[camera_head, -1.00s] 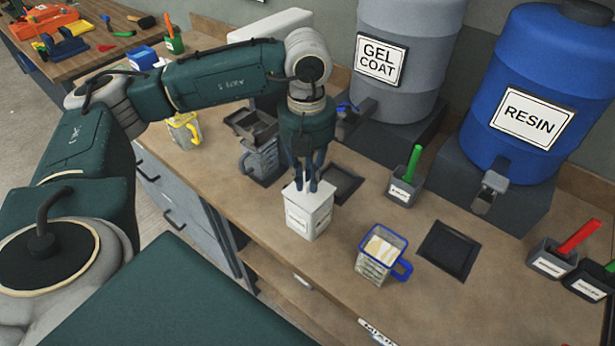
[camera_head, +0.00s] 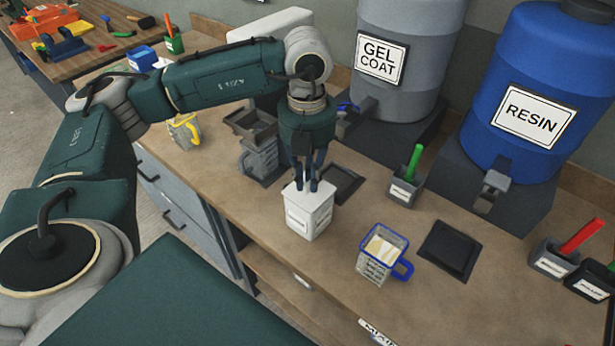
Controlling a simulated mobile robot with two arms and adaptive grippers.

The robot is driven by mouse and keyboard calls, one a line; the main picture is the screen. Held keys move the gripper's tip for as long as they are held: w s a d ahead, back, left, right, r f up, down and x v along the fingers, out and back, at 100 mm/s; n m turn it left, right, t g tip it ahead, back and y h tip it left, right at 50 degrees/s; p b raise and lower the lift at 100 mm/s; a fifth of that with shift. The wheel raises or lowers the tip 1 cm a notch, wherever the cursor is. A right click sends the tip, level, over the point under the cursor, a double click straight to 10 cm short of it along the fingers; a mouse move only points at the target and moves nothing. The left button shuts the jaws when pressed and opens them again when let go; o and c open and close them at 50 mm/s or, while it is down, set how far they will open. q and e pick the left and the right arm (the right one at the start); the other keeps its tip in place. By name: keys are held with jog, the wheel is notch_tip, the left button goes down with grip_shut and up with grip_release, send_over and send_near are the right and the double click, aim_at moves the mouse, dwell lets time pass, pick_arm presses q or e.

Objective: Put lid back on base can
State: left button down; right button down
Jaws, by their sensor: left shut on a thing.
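The base can is a white square can (camera_head: 310,216) with a label on its front, standing upright on the workbench. My left gripper (camera_head: 307,187) points straight down at the can's top, its fingers shut on the white lid (camera_head: 298,193). The lid is at the can's top; I cannot tell whether it is fully seated, as the fingers and the steep view hide the seam. My right gripper is not in view.
A blue-handled measuring jug (camera_head: 381,255) with pale contents stands right of the can. A dark pad (camera_head: 450,249) lies beyond it, and another dark pad (camera_head: 341,184) lies behind the can. The wooden bench (camera_head: 330,262) is clear in front.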

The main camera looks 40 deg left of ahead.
pick_arm(q)
jog(key=c, duration=1.2)
grip_release()
jog(key=shift+o, duration=0.2)
jog(key=shift+r, duration=0.1)
jog(key=shift+r+p, duration=2.05)
jog(key=shift+r, duration=1.35)
grip_shut()
jog(key=shift+f, duration=0.25)
